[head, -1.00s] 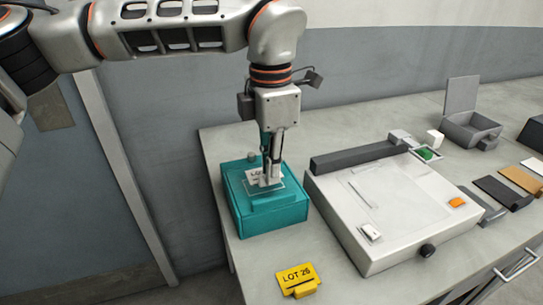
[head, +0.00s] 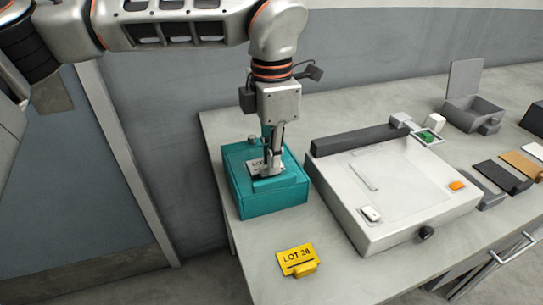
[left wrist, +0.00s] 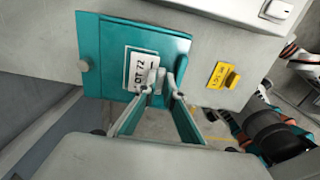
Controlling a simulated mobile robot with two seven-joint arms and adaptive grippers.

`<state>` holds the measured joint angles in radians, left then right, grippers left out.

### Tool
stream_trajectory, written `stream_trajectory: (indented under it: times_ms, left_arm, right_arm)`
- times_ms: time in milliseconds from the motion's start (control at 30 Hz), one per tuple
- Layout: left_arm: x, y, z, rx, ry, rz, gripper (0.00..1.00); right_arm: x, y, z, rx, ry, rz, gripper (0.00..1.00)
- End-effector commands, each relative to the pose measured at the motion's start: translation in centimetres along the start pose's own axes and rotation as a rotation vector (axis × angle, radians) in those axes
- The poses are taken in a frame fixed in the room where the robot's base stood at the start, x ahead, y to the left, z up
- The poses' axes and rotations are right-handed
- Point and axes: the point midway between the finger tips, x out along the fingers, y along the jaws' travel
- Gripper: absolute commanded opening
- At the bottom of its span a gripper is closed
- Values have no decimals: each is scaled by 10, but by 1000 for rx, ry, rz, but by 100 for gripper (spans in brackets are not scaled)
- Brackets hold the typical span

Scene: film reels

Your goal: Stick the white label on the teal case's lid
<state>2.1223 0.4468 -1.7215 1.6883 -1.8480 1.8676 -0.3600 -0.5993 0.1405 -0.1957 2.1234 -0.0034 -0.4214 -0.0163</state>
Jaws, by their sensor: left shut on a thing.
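The teal case (head: 280,202) lies closed on the bench, left of the pale light box. It also fills the upper middle of the left wrist view (left wrist: 175,52). My left gripper (head: 268,172) points down over its lid, fingers shut on one edge of the white label (head: 256,166). The label's dark "LOT" lettering shows in the left wrist view (left wrist: 135,72), where my fingertips (left wrist: 160,82) meet its edge. The label is roughly flat over the lid, at or very close to its surface; I cannot tell if it touches. The fingers hide part of it. My right gripper is not in view.
A yellow "LOT 26" tag (head: 297,257) stands at the bench's front. The light box (head: 400,215) with a dark bar (head: 360,140) stands close right of the case. Farther right are an open grey box (head: 472,118), a white cube (head: 436,122) and dark and tan cards (head: 520,165).

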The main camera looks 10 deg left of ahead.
Motion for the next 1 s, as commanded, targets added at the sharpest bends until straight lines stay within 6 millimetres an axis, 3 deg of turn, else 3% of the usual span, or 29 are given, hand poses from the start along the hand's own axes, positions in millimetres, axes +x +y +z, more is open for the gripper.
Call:
stream_trajectory:
  times_ms: [1000]
  left_arm:
    - [14, 0, 0, 0, 4, -3, 0]
  right_arm:
    - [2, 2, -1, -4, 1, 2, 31]
